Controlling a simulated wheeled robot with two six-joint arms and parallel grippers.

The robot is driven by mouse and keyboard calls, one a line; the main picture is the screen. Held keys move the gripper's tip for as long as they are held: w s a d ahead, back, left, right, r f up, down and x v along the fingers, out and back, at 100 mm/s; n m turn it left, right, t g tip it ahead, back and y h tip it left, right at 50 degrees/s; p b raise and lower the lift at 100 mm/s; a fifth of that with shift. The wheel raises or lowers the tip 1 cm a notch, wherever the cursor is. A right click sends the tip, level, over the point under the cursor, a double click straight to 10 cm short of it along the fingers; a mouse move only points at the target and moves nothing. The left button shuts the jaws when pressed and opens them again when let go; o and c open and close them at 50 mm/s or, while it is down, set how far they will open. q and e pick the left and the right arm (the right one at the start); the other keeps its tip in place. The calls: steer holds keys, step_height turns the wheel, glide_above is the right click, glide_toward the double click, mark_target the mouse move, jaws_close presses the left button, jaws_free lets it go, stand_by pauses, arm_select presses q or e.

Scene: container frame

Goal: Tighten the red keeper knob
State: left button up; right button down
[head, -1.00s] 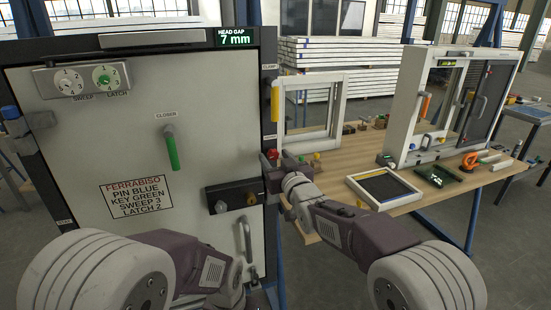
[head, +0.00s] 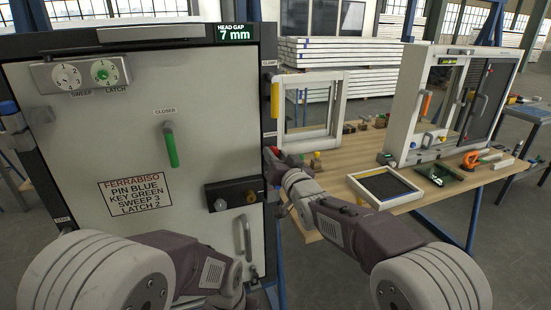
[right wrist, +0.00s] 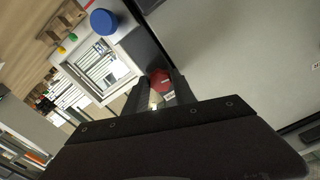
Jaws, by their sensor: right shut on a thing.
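The red keeper knob (head: 275,149) is at the right edge of the door frame, mostly covered by my right gripper in the head view. My right gripper (head: 273,157) has come to it from the right and below. In the right wrist view the red knob (right wrist: 160,81) shows between the two dark fingertips of that gripper (right wrist: 160,90), which are shut on it. My left arm comes in from the lower left. Its wrist is near the lower right part of the door, and its fingers are not visible.
The pale door panel (head: 80,140) carries two dials, a green closer handle (head: 171,146), a dark latch block (head: 233,194) and a pull handle (head: 247,236). The display (head: 233,33) reads 7 mm. A wooden bench (head: 345,160) with window frames stands right of the door.

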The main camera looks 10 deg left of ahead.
steer(key=m, duration=0.4)
steer(key=shift+m+b, duration=0.35)
steer(key=shift+m, duration=0.05)
steer(key=m, duration=0.3)
steer(key=shift+m, duration=0.3)
steer(key=m, duration=0.4)
steer(key=shift+f+m, duration=0.1)
steer(key=shift+m, duration=1.6)
steer(key=c, duration=1)
jaws_free()
steer(key=shift+c, duration=0.2)
